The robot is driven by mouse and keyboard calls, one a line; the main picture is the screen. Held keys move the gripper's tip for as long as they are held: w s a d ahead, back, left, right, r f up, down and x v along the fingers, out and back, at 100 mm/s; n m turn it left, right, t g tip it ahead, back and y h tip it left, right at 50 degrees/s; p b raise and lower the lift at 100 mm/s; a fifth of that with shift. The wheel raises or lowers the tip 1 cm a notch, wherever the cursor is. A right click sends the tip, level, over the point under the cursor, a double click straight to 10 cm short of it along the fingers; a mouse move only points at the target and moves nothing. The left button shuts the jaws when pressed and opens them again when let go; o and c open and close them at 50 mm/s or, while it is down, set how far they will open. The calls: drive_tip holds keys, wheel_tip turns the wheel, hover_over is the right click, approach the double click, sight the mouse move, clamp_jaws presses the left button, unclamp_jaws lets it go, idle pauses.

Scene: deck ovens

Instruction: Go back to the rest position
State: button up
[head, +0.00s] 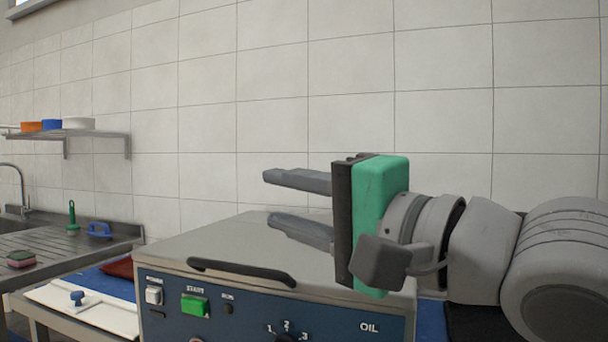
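My gripper (298,207) is in the head view, right of centre, with its green and black body (378,215) turned so the two grey fingers point left. The fingers are spread apart and nothing is between them. It hangs in front of and above the grey-topped machine (215,248). The machine's blue front panel (250,315) carries a dark handle (240,272), a green START button (195,305), a white switch (153,295) and a numbered dial (287,337). The panel's bottom is cut off by the frame edge.
At left, a metal sink counter (80,250) holds a green brush (72,220), a blue item (99,230) and a sponge (21,258). A wall shelf (100,136) holds bowls. A white board (95,308) and a red cloth (119,267) lie beside the machine. The tiled wall stands behind.

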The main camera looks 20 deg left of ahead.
drive_tip(key=shift+s+a, duration=0.15)
drive_tip(key=shift+s, duration=0.1)
